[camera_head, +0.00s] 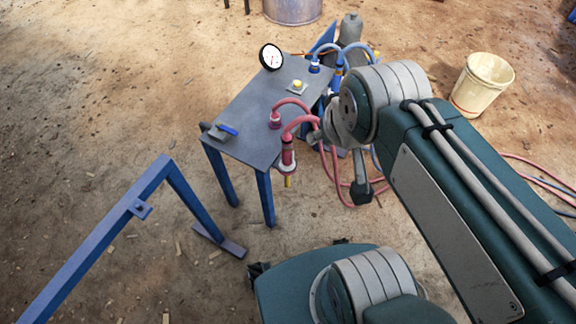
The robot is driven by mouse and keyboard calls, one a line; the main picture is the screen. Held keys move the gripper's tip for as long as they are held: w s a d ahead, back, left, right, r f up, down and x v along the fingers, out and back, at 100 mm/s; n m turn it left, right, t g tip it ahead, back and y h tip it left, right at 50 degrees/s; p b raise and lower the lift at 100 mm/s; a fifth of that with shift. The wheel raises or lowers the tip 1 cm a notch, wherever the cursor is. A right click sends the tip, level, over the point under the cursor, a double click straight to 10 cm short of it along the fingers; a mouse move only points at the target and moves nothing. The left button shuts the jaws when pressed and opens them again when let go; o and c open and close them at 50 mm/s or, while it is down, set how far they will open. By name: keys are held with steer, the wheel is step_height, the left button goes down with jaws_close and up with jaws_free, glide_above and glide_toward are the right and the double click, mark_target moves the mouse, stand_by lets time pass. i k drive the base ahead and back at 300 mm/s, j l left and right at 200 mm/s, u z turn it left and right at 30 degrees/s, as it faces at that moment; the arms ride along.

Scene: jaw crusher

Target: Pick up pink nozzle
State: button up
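The pink nozzle (288,152) stands upright at the right front edge of a small grey metal table (238,122). A pink hose curves from its top, and a pale collar and a yellow tip show below it. A second pink hose fitting (275,119) sits on the tabletop just behind it. My arm reaches in from the right, and its end part is beside the table's right edge, right of the pink nozzle. No grip on the nozzle is visible.
A round gauge (271,57), a yellow button (297,85) and a blue-handled lever (223,131) are on the table. Blue hose fittings (315,64) stand at its back. A blue frame (98,238) is at left. A cream bucket (482,84) is at right. Open dirt lies left.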

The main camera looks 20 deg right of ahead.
mark_target(287, 164)
steer(key=z, duration=2.9)
steer(key=k+u, duration=0.5)
steer(key=k+j+u, duration=0.2)
steer(key=k+u, duration=0.25)
